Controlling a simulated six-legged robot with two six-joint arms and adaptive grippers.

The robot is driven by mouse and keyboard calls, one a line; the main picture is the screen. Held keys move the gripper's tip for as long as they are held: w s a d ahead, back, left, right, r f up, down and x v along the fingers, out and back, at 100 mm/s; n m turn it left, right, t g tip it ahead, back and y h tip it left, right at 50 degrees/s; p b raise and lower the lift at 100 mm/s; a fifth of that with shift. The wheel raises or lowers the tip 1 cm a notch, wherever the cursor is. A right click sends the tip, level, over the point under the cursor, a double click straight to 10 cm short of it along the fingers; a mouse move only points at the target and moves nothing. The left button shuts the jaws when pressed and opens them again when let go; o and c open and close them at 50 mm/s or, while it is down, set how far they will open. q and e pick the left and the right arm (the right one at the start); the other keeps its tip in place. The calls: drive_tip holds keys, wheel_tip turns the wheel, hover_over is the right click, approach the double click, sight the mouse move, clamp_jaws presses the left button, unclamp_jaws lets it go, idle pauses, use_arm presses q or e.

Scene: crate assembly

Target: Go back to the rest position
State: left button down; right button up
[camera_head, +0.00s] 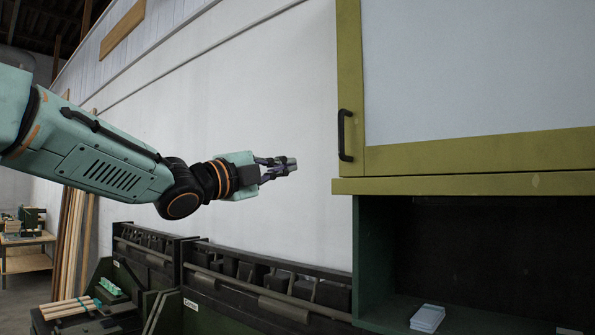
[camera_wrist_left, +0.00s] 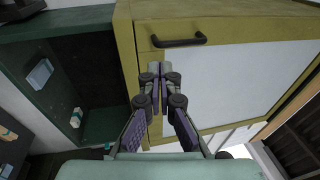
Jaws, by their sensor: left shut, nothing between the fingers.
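My left gripper (camera_head: 291,164) reaches in from the left in the head view, in the air in front of the white wall. Its fingers are shut with nothing between them. It is left of the cabinet's black handle (camera_head: 345,135) and apart from it. In the left wrist view the shut gripper (camera_wrist_left: 160,68) shows against the olive-framed cabinet door (camera_wrist_left: 235,75), with the handle (camera_wrist_left: 179,40) just beyond the fingertips. The door looks closed. My right gripper is in neither view.
Below the door is an open dark green compartment (camera_head: 368,255) with a pale block (camera_head: 427,318) on its floor. A wooden table (camera_head: 27,240) is far left. The space between gripper and handle looks free.

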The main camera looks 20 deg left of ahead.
use_arm(q)
drive_tip(key=shift+s+a+f, duration=0.15)
drive_tip(key=shift+s, duration=0.25)
wheel_tip(320, 180, down, 29)
drive_tip(key=d+n+g+y+b, duration=0.25)
drive_tip(key=n+y+b, duration=0.2)
drive_tip(key=n, duration=1.15)
drive_tip(key=s+f+n+g+y+b, duration=0.1)
drive_tip(key=s+f+n+g, duration=0.15)
drive_tip(key=f, duration=0.75)
drive_tip(key=s+f+n+g+y+b, duration=0.1)
drive_tip(key=s+f+n+g, duration=0.15)
drive_tip(key=f, duration=0.85)
drive_tip(key=s+f+n+g+y+b, duration=0.1)
drive_tip(key=s+f+g+b, duration=0.1)
drive_tip(key=s+f, duration=0.75)
drive_tip(key=s+f+n+g+y+b, duration=0.1)
drive_tip(key=s+f+n+g+b, duration=0.15)
drive_tip(key=s+f, duration=0.75)
drive_tip(key=s+f+g+b, duration=0.5)
drive_tip(key=s+f+g, duration=0.1)
drive_tip(key=s+f, duration=1.2)
drive_tip(key=shift+s+a+f+m, duration=0.3)
drive_tip(key=shift+s+f+m, duration=0.15)
drive_tip(key=shift+s, duration=0.45)
